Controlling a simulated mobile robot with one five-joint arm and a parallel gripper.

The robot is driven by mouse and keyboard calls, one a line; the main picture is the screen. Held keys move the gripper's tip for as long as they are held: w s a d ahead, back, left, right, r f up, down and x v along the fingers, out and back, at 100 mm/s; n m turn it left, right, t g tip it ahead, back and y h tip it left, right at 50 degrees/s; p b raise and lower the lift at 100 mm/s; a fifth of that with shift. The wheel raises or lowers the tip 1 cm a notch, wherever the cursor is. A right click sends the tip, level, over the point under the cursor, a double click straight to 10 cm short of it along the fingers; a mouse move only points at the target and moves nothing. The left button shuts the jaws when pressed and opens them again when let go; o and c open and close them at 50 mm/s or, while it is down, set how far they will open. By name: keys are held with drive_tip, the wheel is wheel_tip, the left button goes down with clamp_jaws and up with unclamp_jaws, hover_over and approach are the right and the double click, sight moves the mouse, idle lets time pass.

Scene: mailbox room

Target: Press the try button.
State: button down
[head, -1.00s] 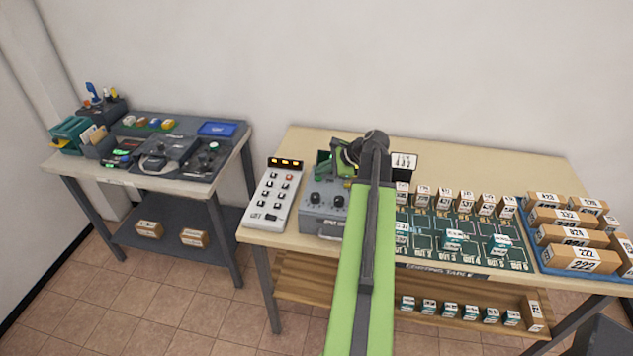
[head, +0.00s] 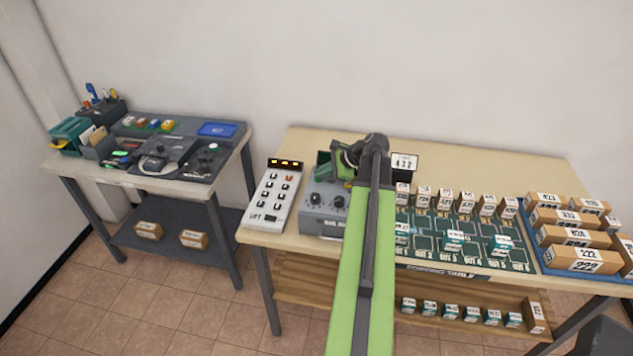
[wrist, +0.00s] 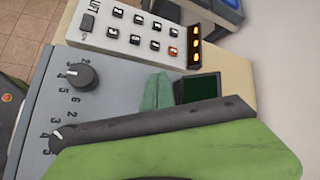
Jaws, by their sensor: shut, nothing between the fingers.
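A grey box with two black dials (head: 325,199) stands on the right table; its dials (wrist: 80,75) and printed digits show large in the wrist view. I cannot read a try label on any button; part of the box is hidden behind my arm and gripper. My green gripper (head: 345,170) is shut and empty, over the back of the box. In the wrist view its green body covers the lower right. A teal piece (wrist: 155,92) and a small dark screen (wrist: 199,88) show beyond it. I cannot tell whether the gripper touches anything.
A white lift keypad (head: 271,195) with black keys, one red key and amber lights stands left of the box. A number card (head: 404,163) stands behind. Right are a green sorting board (head: 425,240) and boxes in a blue tray (head: 540,256). Another table (head: 70,166) stands left.

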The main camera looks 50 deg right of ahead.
sight(321, 180)
idle(0.4)
drive_tip(key=shift+r+p, duration=0.8)
drive_tip(key=shift+p, duration=0.05)
wheel_tip(321, 180, up, 5)
drive_tip(key=p, duration=0.5)
drive_tip(key=shift+r, duration=0.1)
idle(0.3)
